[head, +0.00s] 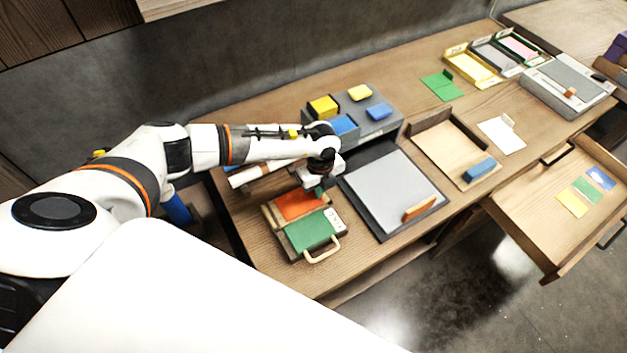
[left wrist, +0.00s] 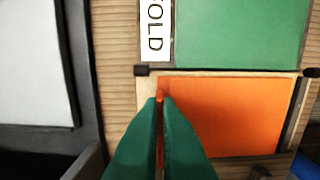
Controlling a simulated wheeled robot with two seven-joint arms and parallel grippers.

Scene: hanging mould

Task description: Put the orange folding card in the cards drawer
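The orange folding card (head: 298,205) lies flat on the wooden folding board at the front left of the desk; it also shows in the left wrist view (left wrist: 225,115). Beside it is the board's green panel (head: 310,232) with a looped handle and a FOLD label (left wrist: 155,30). My left gripper (left wrist: 163,100) points down at the card's left edge in the wrist view, its green fingers nearly together with a thin orange strip between them. The open drawer (head: 532,217) at the right holds yellow, green and blue cards. My right gripper is not in view.
A grey panel in a dark frame (head: 392,190) lies right of the folding board. Behind are a grey block with yellow and blue pieces (head: 370,125), a wooden tray (head: 440,148) and a green card (head: 442,86). Several trays stand at the far right.

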